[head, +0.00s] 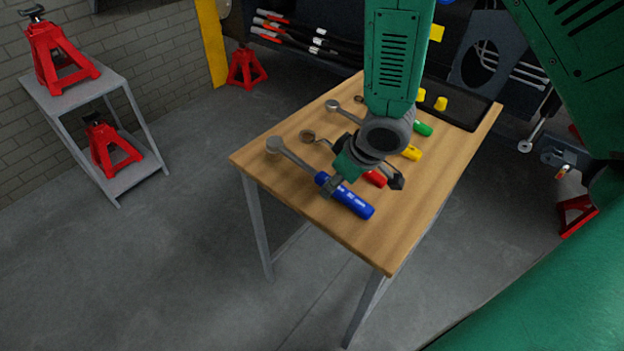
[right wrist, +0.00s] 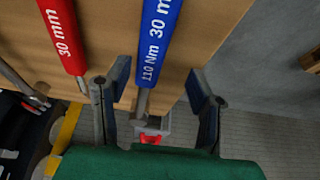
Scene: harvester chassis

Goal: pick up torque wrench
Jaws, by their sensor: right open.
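A torque wrench with a blue handle (head: 345,196) lies on the wooden table (head: 262,163), its round metal head toward the left edge. In the right wrist view its handle (right wrist: 157,40) reads "110 Nm". My right gripper (head: 364,185) is open above the table, over the blue and red handles. In the right wrist view the blue wrench shows between the parted fingers of the gripper (right wrist: 158,85). I cannot tell whether they touch it. The gripper partly hides the red-handled wrench (head: 375,178). My left gripper is not in view.
Yellow-handled (head: 411,152) and green-handled (head: 423,129) wrenches lie farther back. A black tray (head: 466,121) is at the table's far end. Red jack stands (head: 62,62) sit on a grey shelf (head: 75,103) at left. The table's near corner is bare.

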